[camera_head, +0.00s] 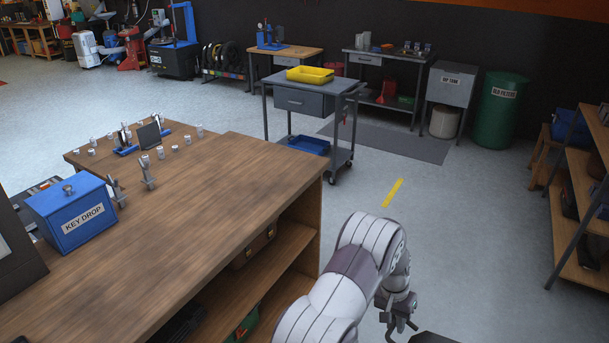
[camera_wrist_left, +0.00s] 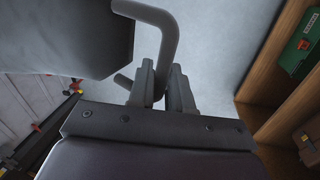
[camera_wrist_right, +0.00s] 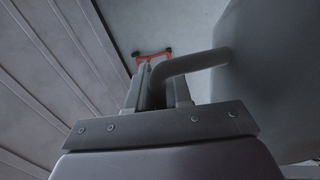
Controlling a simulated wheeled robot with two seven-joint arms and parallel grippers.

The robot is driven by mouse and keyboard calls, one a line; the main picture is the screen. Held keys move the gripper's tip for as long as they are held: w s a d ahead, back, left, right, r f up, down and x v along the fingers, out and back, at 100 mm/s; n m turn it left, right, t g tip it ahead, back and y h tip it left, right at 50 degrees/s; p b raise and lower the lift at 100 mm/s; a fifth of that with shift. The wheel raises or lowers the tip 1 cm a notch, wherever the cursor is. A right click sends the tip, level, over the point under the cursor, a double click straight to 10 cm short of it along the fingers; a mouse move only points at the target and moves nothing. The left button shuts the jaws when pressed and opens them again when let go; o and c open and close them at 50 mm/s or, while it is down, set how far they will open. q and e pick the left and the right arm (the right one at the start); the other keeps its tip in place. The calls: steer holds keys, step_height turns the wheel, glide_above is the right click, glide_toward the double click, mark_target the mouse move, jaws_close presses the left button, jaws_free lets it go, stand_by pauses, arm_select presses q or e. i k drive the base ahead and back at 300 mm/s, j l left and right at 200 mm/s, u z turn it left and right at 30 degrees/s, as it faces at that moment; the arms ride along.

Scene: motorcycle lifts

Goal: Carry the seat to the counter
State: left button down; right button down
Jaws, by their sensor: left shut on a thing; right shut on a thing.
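The seat shows as a dark grey padded slab (camera_wrist_left: 65,35) with a bent grey tube handle in the left wrist view. My left gripper (camera_wrist_left: 162,85) is shut on that tube. In the right wrist view, the seat (camera_wrist_right: 275,75) is at the right, and my right gripper (camera_wrist_right: 158,88) is shut on another bent tube of it. In the head view, my left gripper (camera_head: 397,318) is low, right of the counter, beside a dark edge (camera_head: 435,338) that is probably the seat. Most of the seat is hidden there. The wooden counter (camera_head: 210,220) fills the left.
A blue key drop box (camera_head: 72,215), small cylinders and stands occupy the counter's left and far parts; its near right top is clear. A grey cart (camera_head: 310,98) with a yellow tray stands beyond. Wooden shelving (camera_head: 585,190) is at the right. Open floor lies between.

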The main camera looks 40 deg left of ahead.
mark_target(185, 216)
steer(key=i+u, duration=0.15)
steer(key=i, duration=0.4)
steer(key=i+l+u, duration=0.1)
steer(key=i, duration=0.45)
steer(key=i+l+u, duration=0.15)
steer(key=i, duration=0.35)
steer(key=l+u, duration=0.1)
steer(key=u, duration=1.9)
steer(key=i+l, duration=0.05)
